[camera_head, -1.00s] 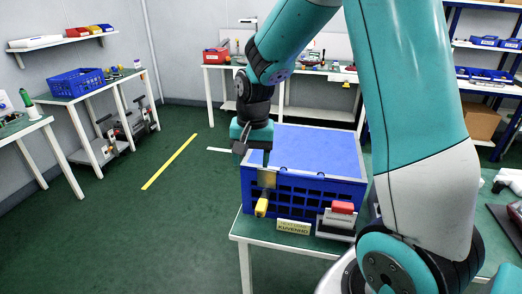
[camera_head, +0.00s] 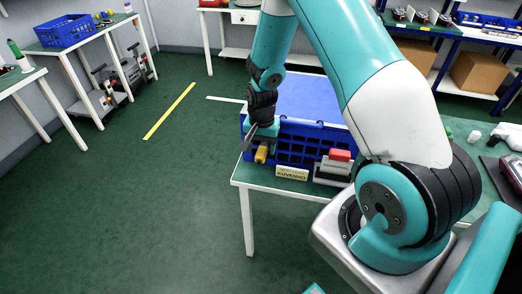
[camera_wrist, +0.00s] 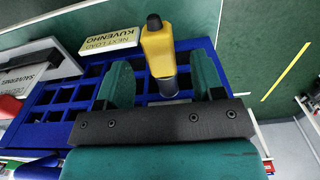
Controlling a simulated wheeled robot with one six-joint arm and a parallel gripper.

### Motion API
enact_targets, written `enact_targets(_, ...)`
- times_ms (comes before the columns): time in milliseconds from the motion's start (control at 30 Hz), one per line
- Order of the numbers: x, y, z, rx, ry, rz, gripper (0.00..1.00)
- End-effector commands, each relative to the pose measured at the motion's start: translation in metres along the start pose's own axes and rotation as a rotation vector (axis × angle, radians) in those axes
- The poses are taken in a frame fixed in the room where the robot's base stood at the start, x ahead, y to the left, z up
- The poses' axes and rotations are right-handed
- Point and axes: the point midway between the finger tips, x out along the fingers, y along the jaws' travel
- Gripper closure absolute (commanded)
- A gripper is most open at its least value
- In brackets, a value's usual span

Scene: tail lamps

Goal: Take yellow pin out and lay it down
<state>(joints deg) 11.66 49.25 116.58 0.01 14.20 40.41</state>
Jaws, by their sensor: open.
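The yellow pin (camera_head: 261,154) is at the front left corner of the blue crate (camera_head: 302,149). In the wrist view the yellow pin (camera_wrist: 159,48) has a thick yellow grip and a grey lower part, set against the crate's latticed wall. My gripper (camera_head: 254,139) is over that corner in the head view. In the wrist view my gripper (camera_wrist: 161,82) is open, with one teal finger on each side of the pin's grey part. A gap shows on both sides, so it is not gripped. The pin's inner end is hidden by my gripper body.
A cream sign reading KUVENHO (camera_head: 292,173) and a grey holder with a red block (camera_head: 340,155) stand in front of the crate on the white-edged table (camera_head: 245,177). Open green floor (camera_head: 150,200) lies to the left. A dark device (camera_head: 511,172) lies at far right.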

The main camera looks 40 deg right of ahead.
Motion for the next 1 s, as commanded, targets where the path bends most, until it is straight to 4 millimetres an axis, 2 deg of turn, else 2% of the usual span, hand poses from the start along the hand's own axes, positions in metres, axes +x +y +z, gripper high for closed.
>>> enact_targets(100,0.015,0.000,0.000,0.000,-0.001,0.001,0.38)
enact_targets(233,0.025,0.000,0.000,-0.001,-0.001,0.000,0.38)
enact_targets(567,0.029,-0.001,0.000,-0.001,0.001,-0.001,0.38)
enact_targets(800,0.029,0.000,0.000,-0.001,0.000,-0.001,0.91)
enact_targets(833,0.029,0.000,0.000,-0.001,0.000,0.000,0.92)
enact_targets(867,0.029,0.000,0.000,-0.001,0.000,0.000,0.71)
enact_targets(967,0.029,0.000,0.000,-0.001,0.000,0.000,0.94)
enact_targets(1000,0.028,0.000,0.000,-0.001,0.000,0.000,0.97)
